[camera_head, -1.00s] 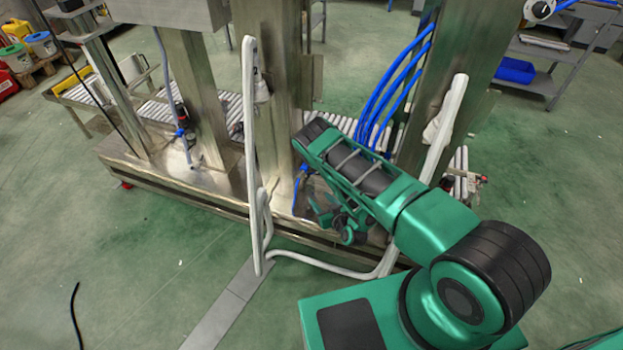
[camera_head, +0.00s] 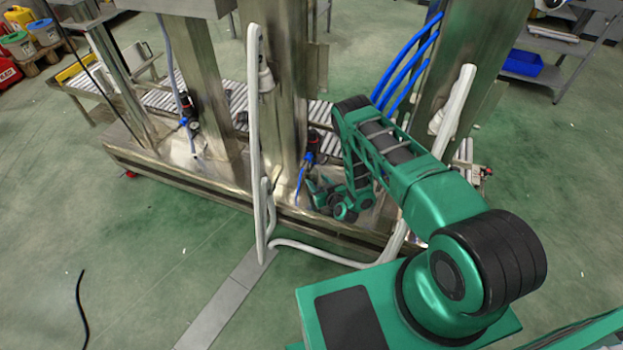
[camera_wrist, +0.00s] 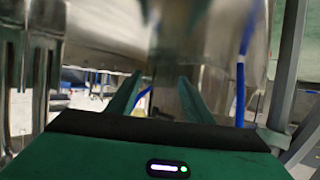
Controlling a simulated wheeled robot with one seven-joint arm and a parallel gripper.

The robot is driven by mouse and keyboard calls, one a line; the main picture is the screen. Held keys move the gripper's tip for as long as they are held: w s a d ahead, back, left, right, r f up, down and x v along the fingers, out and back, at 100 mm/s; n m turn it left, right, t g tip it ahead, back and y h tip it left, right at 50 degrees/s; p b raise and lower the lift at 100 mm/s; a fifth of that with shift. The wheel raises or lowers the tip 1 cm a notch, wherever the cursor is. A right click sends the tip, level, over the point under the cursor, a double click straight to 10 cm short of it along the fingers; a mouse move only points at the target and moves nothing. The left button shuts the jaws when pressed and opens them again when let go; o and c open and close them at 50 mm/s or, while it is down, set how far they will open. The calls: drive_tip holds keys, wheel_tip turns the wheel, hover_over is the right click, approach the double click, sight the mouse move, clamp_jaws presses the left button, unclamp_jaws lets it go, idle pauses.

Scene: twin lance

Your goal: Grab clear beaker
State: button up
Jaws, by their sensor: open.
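I cannot make out a clear beaker for certain in either view. My gripper (camera_head: 322,192) is low beside the steel machine's middle column, pointing left. In the wrist view my gripper (camera_wrist: 158,95) has its two green fingers apart, with no held object visible between them. Blurred bare metal lies beyond the fingers.
A steel column (camera_head: 280,95) and a white bent pipe frame (camera_head: 256,150) stand close to my gripper. Blue hoses (camera_head: 410,65) hang by the right column. A roller conveyor (camera_head: 160,98) runs behind.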

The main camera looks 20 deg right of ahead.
sight(315, 178)
drive_tip(key=shift+x, duration=1.95)
drive_tip(key=c, duration=0.8)
drive_tip(key=shift+r, duration=0.15)
